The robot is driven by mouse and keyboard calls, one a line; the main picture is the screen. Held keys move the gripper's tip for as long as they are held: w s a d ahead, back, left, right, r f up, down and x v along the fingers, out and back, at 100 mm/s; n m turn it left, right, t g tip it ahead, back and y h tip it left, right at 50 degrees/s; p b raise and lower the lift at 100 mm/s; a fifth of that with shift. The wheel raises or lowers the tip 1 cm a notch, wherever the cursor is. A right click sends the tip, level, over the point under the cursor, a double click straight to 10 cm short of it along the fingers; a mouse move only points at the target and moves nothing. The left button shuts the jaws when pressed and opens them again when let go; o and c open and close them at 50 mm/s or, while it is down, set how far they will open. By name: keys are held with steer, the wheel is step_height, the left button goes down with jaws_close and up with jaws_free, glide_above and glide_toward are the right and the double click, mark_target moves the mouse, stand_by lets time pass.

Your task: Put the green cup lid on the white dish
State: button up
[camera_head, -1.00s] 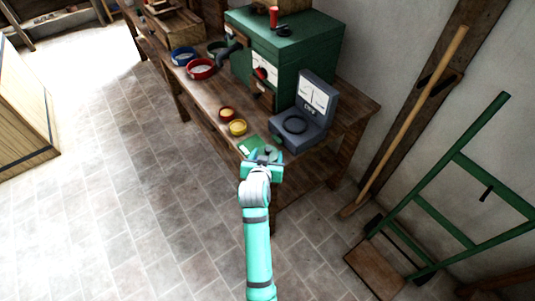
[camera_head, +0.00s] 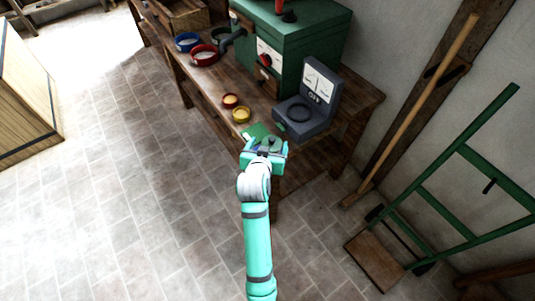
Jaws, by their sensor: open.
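My gripper (camera_head: 265,147) is open at the near end of the wooden bench. A small rounded green thing (camera_head: 271,142) shows between or just beyond its fingers; it may be the green cup lid, but it is partly hidden and I cannot tell whether the fingers touch it. A flat green piece with a pale patch (camera_head: 256,131) lies just beyond the gripper, to the left. I cannot make out a white dish.
The bench (camera_head: 213,88) holds a yellow bowl (camera_head: 241,115), a small red bowl (camera_head: 230,101), larger red (camera_head: 205,55) and blue (camera_head: 187,42) bowls, a grey scale (camera_head: 306,115) and a green machine (camera_head: 300,45). A green hand truck (camera_head: 440,205) stands right.

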steer(key=d+v, duration=0.1)
steer(key=v, duration=0.7)
steer(key=s+f+n+t+y, duration=0.1)
steer(key=s+f, duration=0.4)
steer(key=s, duration=0.3)
steer(key=s+f+n+y, duration=0.1)
steer(key=s+f, duration=0.3)
steer(key=s, duration=0.4)
steer(key=s+r+t, duration=0.1)
steer(key=s+r, duration=0.1)
steer(key=s, duration=0.8)
steer(key=s+d+r+t, duration=0.1)
steer(key=s+r, duration=0.1)
steer(key=s, duration=0.8)
steer(key=shift+s+r, duration=0.3)
steer(key=shift+s, duration=0.05)
